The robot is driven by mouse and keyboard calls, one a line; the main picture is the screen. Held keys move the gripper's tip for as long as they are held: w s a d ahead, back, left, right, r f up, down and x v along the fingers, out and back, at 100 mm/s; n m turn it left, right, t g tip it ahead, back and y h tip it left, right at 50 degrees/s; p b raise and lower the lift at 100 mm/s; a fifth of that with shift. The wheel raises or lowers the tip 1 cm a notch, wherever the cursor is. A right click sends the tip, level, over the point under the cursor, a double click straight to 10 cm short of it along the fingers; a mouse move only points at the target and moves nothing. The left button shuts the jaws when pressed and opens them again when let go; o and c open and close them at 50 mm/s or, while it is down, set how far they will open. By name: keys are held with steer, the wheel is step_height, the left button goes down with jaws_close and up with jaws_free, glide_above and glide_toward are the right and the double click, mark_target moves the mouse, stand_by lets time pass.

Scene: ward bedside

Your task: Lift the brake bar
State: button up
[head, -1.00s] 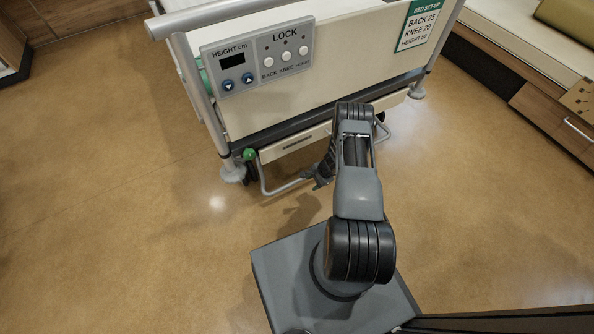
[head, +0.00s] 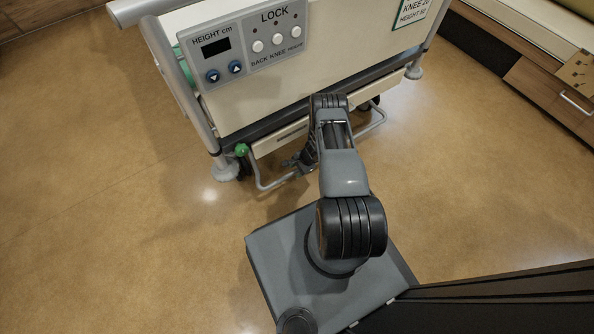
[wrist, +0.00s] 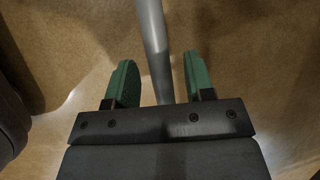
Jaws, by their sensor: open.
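The brake bar (head: 272,184) is a thin grey bent tube low at the foot end of the bed, with a green knob (head: 241,150) near its left end. In the wrist view the grey bar (wrist: 154,45) runs down the picture between the two green fingers of my gripper (wrist: 157,82). The fingers are apart, with a gap on each side of the bar. In the head view my gripper (head: 296,163) is low beside the bar, partly hidden behind my arm. Whether it touches the bar cannot be told.
The bed's end panel (head: 330,62) carries a control box (head: 244,45) with a dark display and buttons. Bed feet (head: 226,170) stand on the floor at either side. The floor to the left (head: 90,190) is clear. A wooden drawer unit (head: 560,95) stands at the right.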

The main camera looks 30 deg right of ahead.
steer(key=shift+c, duration=0.5)
jaws_close()
